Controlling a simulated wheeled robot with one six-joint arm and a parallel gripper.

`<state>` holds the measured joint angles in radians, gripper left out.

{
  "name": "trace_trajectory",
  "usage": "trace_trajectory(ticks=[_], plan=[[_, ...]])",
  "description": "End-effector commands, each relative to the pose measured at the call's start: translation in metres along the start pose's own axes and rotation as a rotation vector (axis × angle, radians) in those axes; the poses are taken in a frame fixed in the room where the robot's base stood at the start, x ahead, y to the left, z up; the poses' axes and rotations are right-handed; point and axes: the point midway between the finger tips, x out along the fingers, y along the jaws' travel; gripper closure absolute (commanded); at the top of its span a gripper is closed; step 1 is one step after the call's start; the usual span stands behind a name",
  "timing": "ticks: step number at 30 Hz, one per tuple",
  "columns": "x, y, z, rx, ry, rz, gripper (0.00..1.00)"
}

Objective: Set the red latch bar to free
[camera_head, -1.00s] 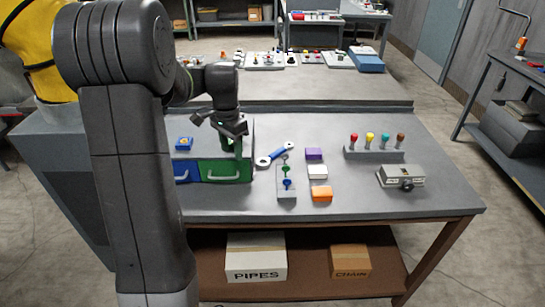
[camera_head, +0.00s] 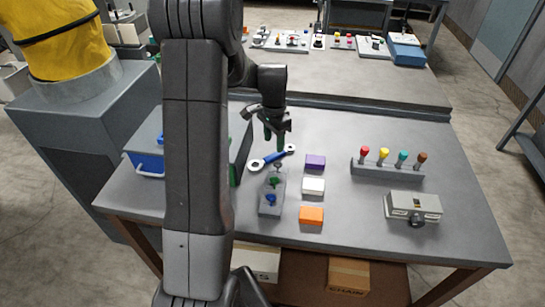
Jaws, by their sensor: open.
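I cannot pick out the red latch bar for certain. Small red parts show on boards on the back bench, such as this board (camera_head: 343,42), but they are too small to tell their shape or setting. My gripper (camera_head: 275,142) is open and points down above the front table, close to the blue spanner (camera_head: 271,159) in the picture. Nothing shows between its fingers. My upright arm link hides part of the table's left side.
Front table (camera_head: 390,245) holds a grey block (camera_head: 270,208) with green and blue knobs, purple (camera_head: 315,161), white (camera_head: 313,186) and orange (camera_head: 311,215) blocks, a rack (camera_head: 388,170) of coloured handles and a grey device (camera_head: 413,205). A drawer box (camera_head: 146,140) stands left.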

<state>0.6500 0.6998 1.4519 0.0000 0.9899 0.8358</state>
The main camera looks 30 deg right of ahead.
Motion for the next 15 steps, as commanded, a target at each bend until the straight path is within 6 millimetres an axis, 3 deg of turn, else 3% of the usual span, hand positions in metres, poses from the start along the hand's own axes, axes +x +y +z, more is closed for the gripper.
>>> trace_trajectory(ticks=[10, 15], plan=[[0.042, 0.001, 0.006, 0.0, -0.002, 0.002, 0.53], [0.053, 0.0, 0.005, 0.0, 0.0, 0.0, 0.53]])
